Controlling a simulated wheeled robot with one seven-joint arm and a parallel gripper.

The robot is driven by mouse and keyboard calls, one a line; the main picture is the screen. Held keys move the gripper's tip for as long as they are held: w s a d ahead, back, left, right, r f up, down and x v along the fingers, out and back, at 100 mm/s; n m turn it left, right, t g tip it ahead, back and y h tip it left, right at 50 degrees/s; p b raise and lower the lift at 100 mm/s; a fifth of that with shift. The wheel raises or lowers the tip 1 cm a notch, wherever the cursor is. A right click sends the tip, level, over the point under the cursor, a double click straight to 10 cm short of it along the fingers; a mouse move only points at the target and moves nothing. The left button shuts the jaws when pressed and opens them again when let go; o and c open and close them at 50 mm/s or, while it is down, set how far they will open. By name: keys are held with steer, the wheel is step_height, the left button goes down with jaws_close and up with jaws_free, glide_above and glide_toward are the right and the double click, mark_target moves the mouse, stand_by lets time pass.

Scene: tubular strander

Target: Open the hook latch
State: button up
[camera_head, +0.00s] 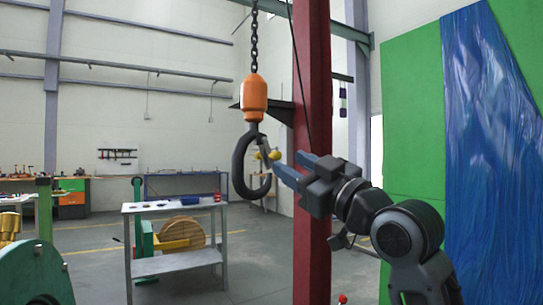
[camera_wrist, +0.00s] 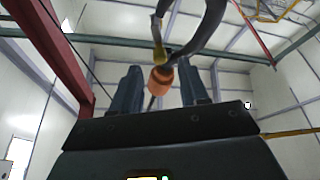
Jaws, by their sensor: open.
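A black hook (camera_head: 239,168) hangs from a chain under an orange swivel body (camera_head: 254,95). Its latch (camera_head: 263,147) is a thin piece at the right side of the hook's mouth and seems to span it. In the wrist view the hook (camera_wrist: 205,32) curves overhead, with the latch (camera_wrist: 158,42) and its yellowish end near the orange body (camera_wrist: 161,78). My gripper (camera_head: 286,160) is just right of the hook at latch height, fingers pointing left at it. In the wrist view my gripper (camera_wrist: 160,68) is open, with nothing held. Whether a finger touches the latch cannot be told.
A red column (camera_head: 312,90) stands behind my gripper. A grey metal table (camera_head: 175,205) with small items stands low at left, beside a wooden reel (camera_head: 182,233). Green machine parts (camera_head: 35,275) are at the lower left. Open air surrounds the hook's left side.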

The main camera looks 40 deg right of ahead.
mark_target(279, 157)
steer(key=p+x, duration=0.1)
steer(key=x, duration=0.4)
steer(key=shift+w+r, duration=0.1)
steer(key=shift+w, duration=0.2)
steer(key=shift+c, duration=0.2)
jaws_close()
